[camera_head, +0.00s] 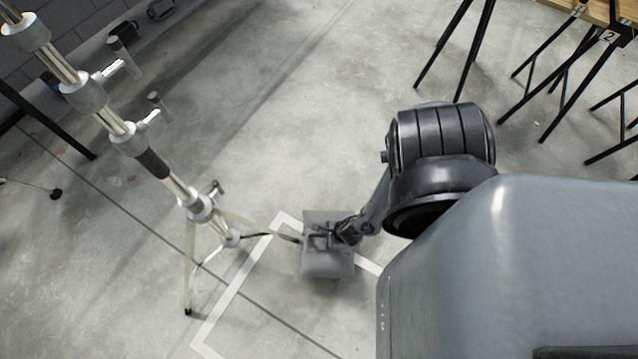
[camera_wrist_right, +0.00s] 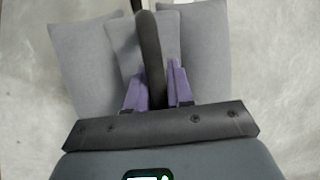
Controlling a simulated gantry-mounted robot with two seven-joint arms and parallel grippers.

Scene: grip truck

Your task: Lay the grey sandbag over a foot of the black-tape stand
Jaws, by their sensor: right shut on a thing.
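The black-tape stand is a silver stand with a black band (camera_head: 152,163) around its column, upright at the left of the head view. One of its legs (camera_head: 268,236) reaches right to the left edge of the grey sandbag (camera_head: 328,264). The bag is at or near floor level; whether it rests on the foot is unclear. My right gripper (camera_head: 325,238) is over the bag, shut on its dark strap. In the wrist view the strap (camera_wrist_right: 150,55) runs between the purple fingers (camera_wrist_right: 157,88), with the bag's grey lobes (camera_wrist_right: 88,65) either side. My left gripper is not in view.
White floor tape (camera_head: 245,287) marks a corner around the bag and stand. Black trestle legs (camera_head: 480,45) and a wooden top (camera_head: 590,10) stand at the upper right. Another stand's foot (camera_head: 56,194) lies at the far left. The floor in the middle is clear.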

